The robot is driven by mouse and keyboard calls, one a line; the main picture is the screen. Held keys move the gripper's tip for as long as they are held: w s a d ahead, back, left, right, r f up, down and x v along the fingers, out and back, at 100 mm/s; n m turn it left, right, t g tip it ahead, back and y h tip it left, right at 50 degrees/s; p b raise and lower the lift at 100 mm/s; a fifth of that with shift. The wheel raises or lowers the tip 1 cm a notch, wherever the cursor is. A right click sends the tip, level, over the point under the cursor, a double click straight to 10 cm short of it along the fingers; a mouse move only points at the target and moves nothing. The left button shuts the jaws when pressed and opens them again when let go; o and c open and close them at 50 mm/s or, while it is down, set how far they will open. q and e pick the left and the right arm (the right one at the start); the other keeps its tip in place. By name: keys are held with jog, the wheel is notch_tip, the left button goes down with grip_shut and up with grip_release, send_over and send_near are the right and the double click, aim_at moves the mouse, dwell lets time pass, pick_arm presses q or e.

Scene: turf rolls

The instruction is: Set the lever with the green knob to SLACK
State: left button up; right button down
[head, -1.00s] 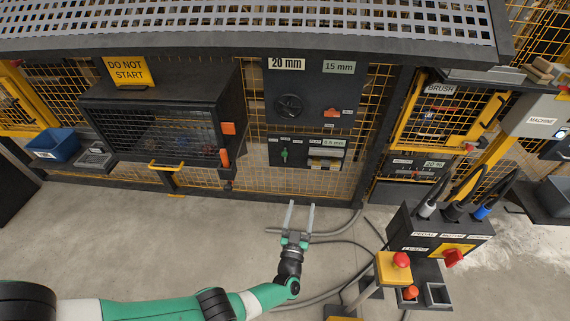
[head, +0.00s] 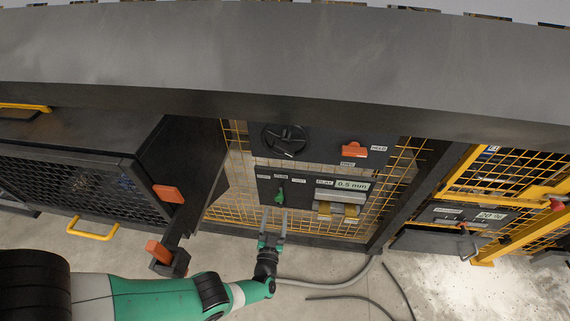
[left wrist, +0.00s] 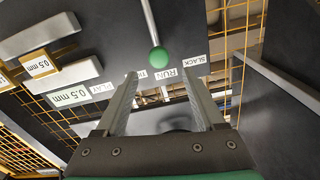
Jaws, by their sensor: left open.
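The lever's green knob (head: 280,195) sits on the small dark panel (head: 318,208) low on the machine front. In the left wrist view the green knob (left wrist: 158,55) tops a thin grey rod. The rod points about at the RUN label (left wrist: 168,75), with the SLACK label (left wrist: 194,61) to its right. A third label, left of RUN, is partly hidden by a finger. My left gripper (head: 274,212) is open and empty, just below the knob. In the wrist view its fingertips (left wrist: 160,78) stand either side of the knob's line, with the knob beyond them.
A black dial (head: 285,140) and an orange handle (head: 354,149) are above. A dark guard box with orange latches (head: 168,193) stands to the left. Cables lie on the floor below.

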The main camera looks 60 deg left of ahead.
aim_at(280, 192)
pick_arm(q)
jog(key=b+x, duration=0.1)
jog(key=x, duration=0.2)
jog(key=b+x, duration=0.2)
jog(key=x, duration=0.1)
jog(key=f+b+x, duration=0.1)
jog(key=b+x, duration=0.1)
jog(key=x, duration=0.1)
jog(key=shift+w+a, duration=0.2)
jog(key=shift+w+a+r, duration=0.15)
jog(key=shift+w+a, duration=0.1)
jog(key=shift+a, duration=0.1)
grip_shut()
pick_arm(e)
jog(key=shift+y, duration=0.3)
jog(key=f, duration=0.5)
jog(key=shift+s+d+f, duration=0.2)
jog(key=shift+d, duration=0.1)
